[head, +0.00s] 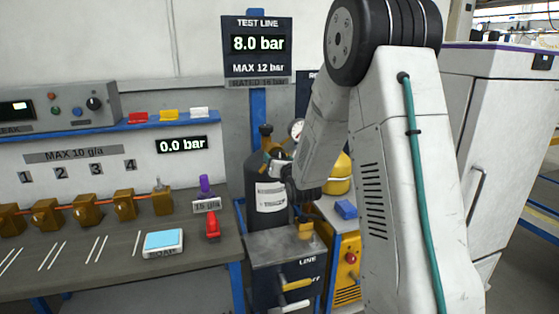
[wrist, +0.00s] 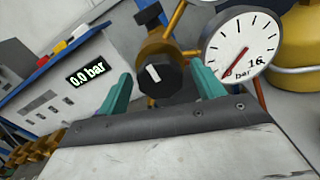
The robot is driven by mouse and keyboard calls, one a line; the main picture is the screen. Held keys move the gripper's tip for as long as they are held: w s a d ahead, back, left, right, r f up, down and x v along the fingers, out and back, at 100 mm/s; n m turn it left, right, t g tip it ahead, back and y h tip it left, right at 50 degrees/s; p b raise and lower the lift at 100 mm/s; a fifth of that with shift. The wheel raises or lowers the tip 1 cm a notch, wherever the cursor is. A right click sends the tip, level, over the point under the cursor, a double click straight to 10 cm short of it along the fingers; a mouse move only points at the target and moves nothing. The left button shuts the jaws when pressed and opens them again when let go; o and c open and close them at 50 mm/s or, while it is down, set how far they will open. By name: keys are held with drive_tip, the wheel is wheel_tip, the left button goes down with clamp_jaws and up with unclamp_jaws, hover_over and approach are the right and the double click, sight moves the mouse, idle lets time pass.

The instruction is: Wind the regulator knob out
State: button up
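The regulator knob (wrist: 160,76) is black and faceted with a white mark, on the brass regulator body (wrist: 168,47) in the wrist view. My gripper (wrist: 160,70) is open, its two teal fingers on either side of the knob with a gap showing on each side. The round gauge (wrist: 240,45) beside it has a red needle pointing down and left.
A TEST LINE sign (head: 257,45) reads 8.0 bar, MAX 12 bar. A bench display (head: 181,145) reads 0.0 bar. The bench (head: 110,265) with brass valves is left. A yellow cylinder (head: 340,175) stands close behind right. A box with yellow handles (head: 285,262) stands below.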

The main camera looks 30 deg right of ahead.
drive_tip(key=v, duration=0.7)
drive_tip(key=shift+s, duration=0.4)
drive_tip(key=shift+a+r, duration=0.1)
